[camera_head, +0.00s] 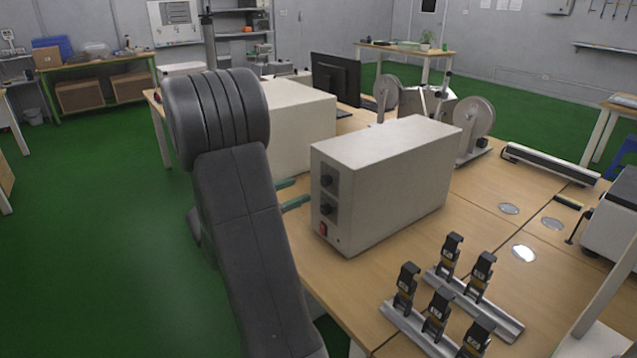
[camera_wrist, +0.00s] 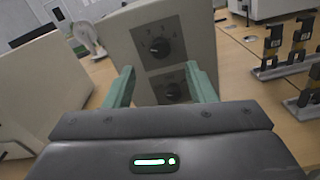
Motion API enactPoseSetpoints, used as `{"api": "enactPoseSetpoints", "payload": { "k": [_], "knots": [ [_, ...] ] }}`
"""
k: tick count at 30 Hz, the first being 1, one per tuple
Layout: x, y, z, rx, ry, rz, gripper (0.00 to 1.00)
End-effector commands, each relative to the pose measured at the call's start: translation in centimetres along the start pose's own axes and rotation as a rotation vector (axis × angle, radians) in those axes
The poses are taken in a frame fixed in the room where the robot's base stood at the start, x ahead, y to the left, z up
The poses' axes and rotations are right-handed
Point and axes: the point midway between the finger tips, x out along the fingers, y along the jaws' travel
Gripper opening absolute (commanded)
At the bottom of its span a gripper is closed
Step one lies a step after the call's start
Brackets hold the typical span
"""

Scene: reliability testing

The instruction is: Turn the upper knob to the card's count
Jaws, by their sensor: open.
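A pale box (camera_head: 395,180) stands on the wooden table with a dark front panel. The panel has an upper knob (camera_head: 327,181), a lower knob (camera_head: 326,208) and a red switch (camera_head: 323,229). In the wrist view the upper knob (camera_wrist: 160,47) has small marks around it, too blurred to read; the lower knob (camera_wrist: 172,92) is below it. My gripper (camera_head: 303,190) is open and empty, its green fingers pointing at the panel, apart from both knobs. In the wrist view, my gripper (camera_wrist: 159,68) has its fingertips either side, just below the upper knob's height. I cannot make out a card.
A second pale box (camera_head: 300,130) stands behind my arm. Black clips on metal rails (camera_head: 410,325) are at the table's front right. A reel machine (camera_head: 475,120) and a monitor (camera_head: 335,78) are behind. The tabletop right of the knob box is partly clear.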

Motion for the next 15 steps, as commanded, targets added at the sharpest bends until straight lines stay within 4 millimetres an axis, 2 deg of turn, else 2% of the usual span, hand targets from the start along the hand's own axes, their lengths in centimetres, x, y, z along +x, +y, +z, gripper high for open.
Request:
{"api": "enactPoseSetpoints", "payload": {
  "k": [6,15],
  "knots": [
    [3.9,-0.1,0.0,0.0,0.0,-0.005,0.5],
    [7.3,0.0,0.0,0.001,0.0,-0.002,0.5]
  ]
}}
